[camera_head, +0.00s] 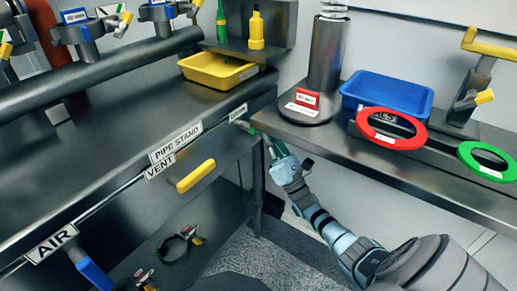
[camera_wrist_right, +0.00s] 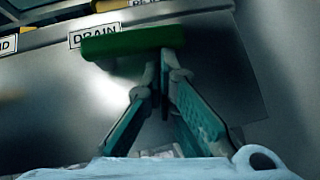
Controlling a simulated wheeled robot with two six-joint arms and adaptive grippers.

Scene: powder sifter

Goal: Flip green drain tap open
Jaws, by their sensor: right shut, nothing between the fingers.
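The green drain tap (camera_wrist_right: 133,41) shows in the right wrist view as a horizontal green bar just below the DRAIN label (camera_wrist_right: 95,35). In the head view it is a small green piece (camera_head: 245,126) at the right end of the bench front, partly hard to make out. My right gripper (camera_head: 267,143) is right beside it, by the bench corner. In the right wrist view the gripper (camera_wrist_right: 165,72) is shut and empty, its fingertips just below and against or very near the bar's right half; contact cannot be told. My left gripper is not in view.
A yellow vent handle (camera_head: 196,176) and a blue air handle (camera_head: 93,272) stick out of the bench front. A yellow tray (camera_head: 217,72) sits on the bench. The right-hand shelf holds a blue bin (camera_head: 387,96), a red ring (camera_head: 391,126) and a green ring (camera_head: 487,162).

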